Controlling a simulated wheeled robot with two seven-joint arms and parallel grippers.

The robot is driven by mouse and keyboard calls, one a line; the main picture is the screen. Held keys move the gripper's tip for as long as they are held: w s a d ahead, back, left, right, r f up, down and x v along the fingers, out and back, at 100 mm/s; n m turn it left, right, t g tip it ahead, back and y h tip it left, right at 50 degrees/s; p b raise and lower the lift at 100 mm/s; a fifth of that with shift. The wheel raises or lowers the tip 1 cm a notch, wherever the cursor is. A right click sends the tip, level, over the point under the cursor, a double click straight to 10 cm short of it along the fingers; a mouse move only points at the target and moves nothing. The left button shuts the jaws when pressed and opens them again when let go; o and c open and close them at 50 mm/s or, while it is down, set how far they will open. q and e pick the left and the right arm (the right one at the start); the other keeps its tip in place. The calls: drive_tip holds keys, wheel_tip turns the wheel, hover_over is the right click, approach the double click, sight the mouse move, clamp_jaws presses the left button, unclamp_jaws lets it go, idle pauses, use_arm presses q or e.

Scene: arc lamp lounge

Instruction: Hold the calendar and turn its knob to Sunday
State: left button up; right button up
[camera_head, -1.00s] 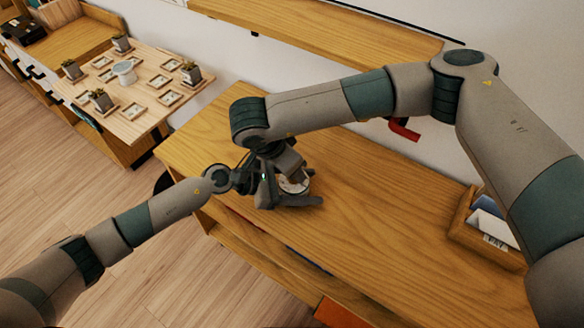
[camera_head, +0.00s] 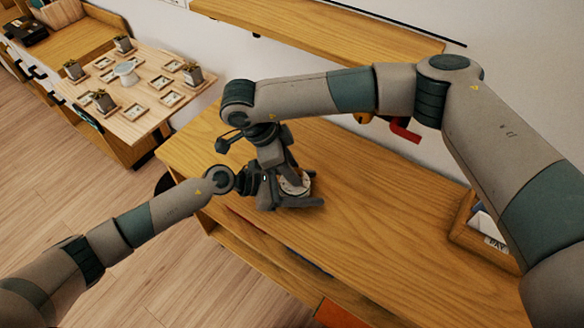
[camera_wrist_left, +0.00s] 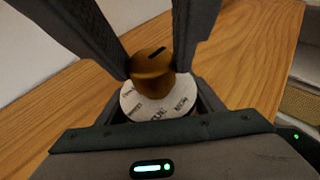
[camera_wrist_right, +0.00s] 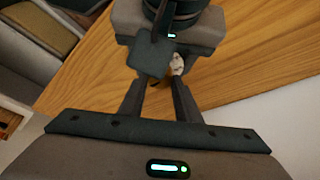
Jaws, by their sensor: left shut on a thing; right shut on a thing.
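The calendar (camera_head: 293,184) is a small round white dial on the wooden cabinet top. It also shows in the left wrist view (camera_wrist_left: 158,108), with day lettering too small to read surely. Its brown knob (camera_wrist_left: 152,72), with a dark slot mark, rises above the dial. My left gripper (camera_head: 296,197) is low beside the calendar, shut on its body. My right gripper (camera_head: 288,178) reaches down from above, shut on the knob, with its dark fingers either side of it. In the right wrist view only a pale bit of the calendar (camera_wrist_right: 177,65) shows; the rest is hidden by my grippers.
The cabinet top (camera_head: 380,215) is clear to the right of the calendar. A wooden box with papers (camera_head: 480,240) stands at its right end. A wall shelf (camera_head: 320,30) runs behind. A low table (camera_head: 130,85) with small pots and frames stands at left.

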drive_tip(key=o, duration=1.1)
drive_tip(key=shift+c, duration=0.2)
drive_tip(key=shift+r, duration=0.1)
drive_tip(key=v, duration=1.2)
use_arm(q)
drive_tip(key=o, duration=1.5)
drive_tip(key=shift+c, duration=0.2)
